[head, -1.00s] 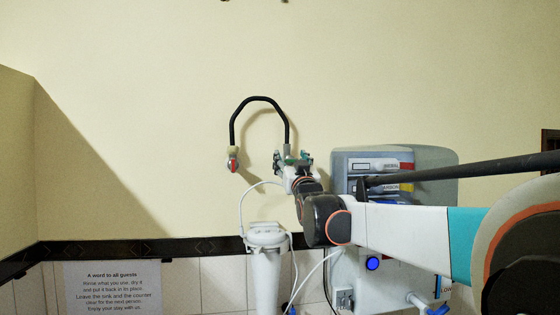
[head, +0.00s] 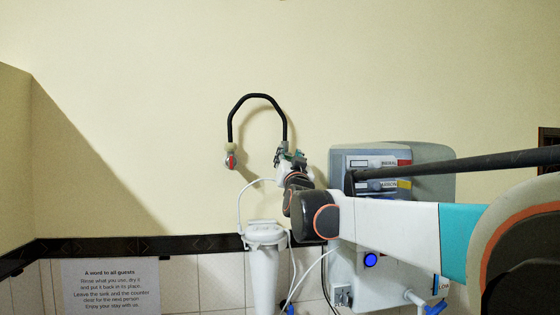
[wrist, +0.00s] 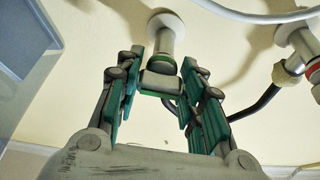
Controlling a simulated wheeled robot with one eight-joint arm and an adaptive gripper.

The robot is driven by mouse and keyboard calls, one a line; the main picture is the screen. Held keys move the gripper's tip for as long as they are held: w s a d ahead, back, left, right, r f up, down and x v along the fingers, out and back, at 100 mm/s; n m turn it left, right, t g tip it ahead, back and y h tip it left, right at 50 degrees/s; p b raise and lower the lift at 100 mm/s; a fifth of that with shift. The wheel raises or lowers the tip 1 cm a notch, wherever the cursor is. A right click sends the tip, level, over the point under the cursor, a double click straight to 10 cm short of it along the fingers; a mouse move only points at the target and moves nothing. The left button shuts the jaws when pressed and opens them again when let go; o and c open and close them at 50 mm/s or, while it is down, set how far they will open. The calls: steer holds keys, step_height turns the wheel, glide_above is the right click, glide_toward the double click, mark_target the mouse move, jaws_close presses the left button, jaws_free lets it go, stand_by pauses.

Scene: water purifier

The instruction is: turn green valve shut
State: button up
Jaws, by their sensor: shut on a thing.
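The green valve (wrist: 160,82) has a grey body with a green ring and hangs from a white wall fitting in the wrist view. My gripper (wrist: 162,62) has its green-padded fingers on both sides of the valve and is shut on it. In the head view my gripper (head: 288,158) is at the lower right end of the black hose, and the valve is mostly hidden behind it. How far the handle is turned cannot be told.
A black hose (head: 258,97) arches left to a red-handled valve (head: 231,160). A white filter housing (head: 264,265) with thin white tubes stands below. The grey purifier box (head: 432,152) is close on the right. The wall above is clear.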

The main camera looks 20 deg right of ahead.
steer(key=m+g+h, duration=0.1)
steer(key=m+h, duration=0.1)
steer(key=m, duration=0.3)
steer(key=shift+a, duration=0.1)
steer(key=m+g+h, duration=0.1)
steer(key=m+g, duration=0.1)
steer(key=m, duration=0.3)
steer(key=m+g, duration=0.1)
steer(key=m, duration=0.3)
steer(key=shift+g+h+p, duration=0.3)
steer(key=shift+g+h, duration=0.1)
steer(key=shift+m+g+p, duration=0.45)
steer(key=shift+m+g, duration=0.35)
steer(key=shift+m, duration=1.4)
steer(key=o, duration=1.1)
